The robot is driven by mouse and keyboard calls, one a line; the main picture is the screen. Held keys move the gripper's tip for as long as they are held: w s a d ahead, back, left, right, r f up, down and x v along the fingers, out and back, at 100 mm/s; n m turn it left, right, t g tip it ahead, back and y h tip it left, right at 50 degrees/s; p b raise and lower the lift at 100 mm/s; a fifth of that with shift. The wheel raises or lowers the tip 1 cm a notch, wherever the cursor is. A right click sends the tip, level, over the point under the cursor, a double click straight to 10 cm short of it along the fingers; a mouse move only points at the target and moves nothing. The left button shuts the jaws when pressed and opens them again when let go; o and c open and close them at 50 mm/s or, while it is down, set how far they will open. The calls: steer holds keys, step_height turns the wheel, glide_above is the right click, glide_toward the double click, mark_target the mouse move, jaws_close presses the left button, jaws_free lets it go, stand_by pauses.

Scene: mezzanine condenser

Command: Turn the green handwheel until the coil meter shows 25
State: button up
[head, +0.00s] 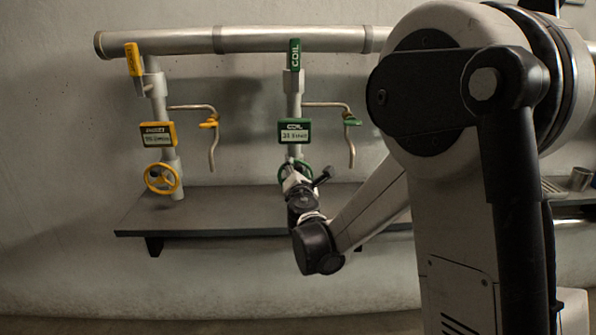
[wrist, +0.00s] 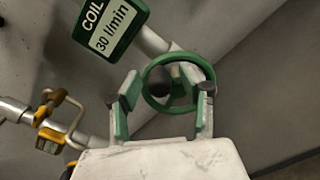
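The green handwheel (wrist: 146,92) is in the wrist view below the coil meter. It also shows in the head view (head: 283,171), partly hidden by my gripper. The coil meter (wrist: 112,27) is a green box marked COIL and reads 30 l/min; in the head view (head: 294,131) its text is too small to read surely. My gripper (wrist: 168,89) has its fingers spread at either side of the wheel. The right finger overlaps the right rim; the left finger stands just off the left rim. I cannot tell whether the right finger touches it.
At the left stands a second pipe with a yellow handwheel (head: 162,179), a yellow meter (head: 157,134) and a yellow-handled tap (head: 209,122). A green-handled tap (head: 352,122) hangs right of the coil meter. A dark shelf (head: 230,205) runs below. A metal cup (head: 580,179) stands far right.

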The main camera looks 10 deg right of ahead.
steer(key=shift+c, duration=0.5)
jaws_close()
steer(key=shift+s+d+f+m+b, duration=0.15)
steer(key=shift+d+m+b, duration=0.2)
steer(key=shift+m, duration=0.6)
steer(key=shift+d+f+m+b, duration=0.1)
steer(key=shift+d+m+b, duration=0.25)
steer(key=shift+m, duration=0.6)
steer(key=shift+a, duration=0.1)
steer(key=shift+o, duration=0.5)
jaws_free()
steer(key=s+a, duration=0.1)
steer(key=s, duration=1.1)
steer(key=shift+a, duration=0.4)
steer(key=shift+w, duration=0.1)
